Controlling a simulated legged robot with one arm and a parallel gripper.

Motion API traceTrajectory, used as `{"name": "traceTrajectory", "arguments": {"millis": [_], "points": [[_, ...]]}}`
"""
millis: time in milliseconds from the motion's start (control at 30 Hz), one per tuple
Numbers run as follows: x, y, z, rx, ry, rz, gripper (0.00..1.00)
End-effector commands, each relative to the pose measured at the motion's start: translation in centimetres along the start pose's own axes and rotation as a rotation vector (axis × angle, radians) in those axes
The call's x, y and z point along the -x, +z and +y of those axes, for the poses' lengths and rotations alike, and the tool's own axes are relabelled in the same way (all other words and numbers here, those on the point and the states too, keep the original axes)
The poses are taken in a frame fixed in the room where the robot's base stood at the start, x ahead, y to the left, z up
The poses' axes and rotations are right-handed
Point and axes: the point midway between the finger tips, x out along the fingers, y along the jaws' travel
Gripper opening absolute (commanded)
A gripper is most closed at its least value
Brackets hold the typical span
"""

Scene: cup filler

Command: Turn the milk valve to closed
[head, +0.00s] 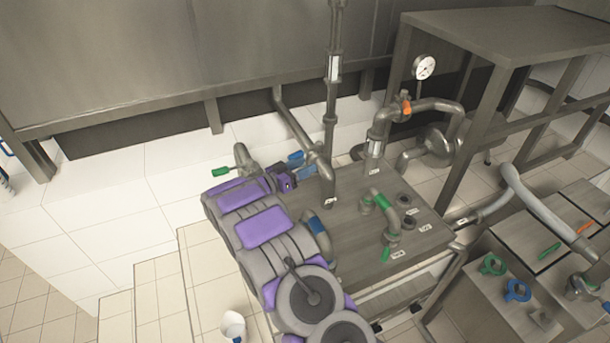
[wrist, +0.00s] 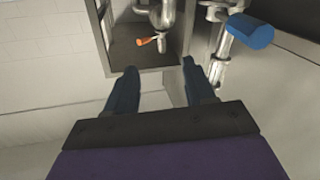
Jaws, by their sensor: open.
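Valves with coloured handles show in the head view, and I cannot tell which is the milk valve because the labels are too small to read. An orange valve handle (head: 406,106) is on the pipe at the upper right. A blue handle (head: 317,225) is beside my arm, and a green handle (head: 221,172) is at the left. My gripper (head: 302,164) is by the vertical pipe in the head view. In the wrist view, my gripper (wrist: 158,78) is open with nothing between its fingers. An orange handle (wrist: 147,40) lies beyond them and a blue handle (wrist: 249,31) is at upper right.
A steel table (head: 350,255) carries the pipes. A gauge (head: 424,67) and a steel frame (head: 490,50) stand at the upper right. More green and blue fittings (head: 517,290) are at the lower right.

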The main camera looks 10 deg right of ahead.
Motion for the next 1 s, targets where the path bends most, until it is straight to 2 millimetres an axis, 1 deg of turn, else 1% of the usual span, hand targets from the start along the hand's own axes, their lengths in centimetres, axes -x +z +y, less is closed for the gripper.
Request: {"name": "traceTrajectory", "arguments": {"millis": [67,200,400,533,767,800,900,967,1000], "points": [[0.5,-0.2,0.9,-0.001,-0.001,0.0,0.54],[1.3,0.1,2.5,0.002,-0.001,0.0,0.54],[2.0,0.3,4.0,0.0,0.001,0.001,0.54],[2.1,0.3,4.3,-0.001,0.001,0.001,0.54],[2.1,0.3,4.3,-0.001,0.001,0.001,0.54],[2.1,0.3,4.3,-0.001,0.001,0.001,0.53],[1.8,0.5,4.3,-0.005,-0.004,-0.013,0.43],[1.0,0.8,4.3,-0.014,-0.014,-0.043,0.37],[0.3,1.2,4.4,-0.024,-0.026,-0.074,0.34]]}}
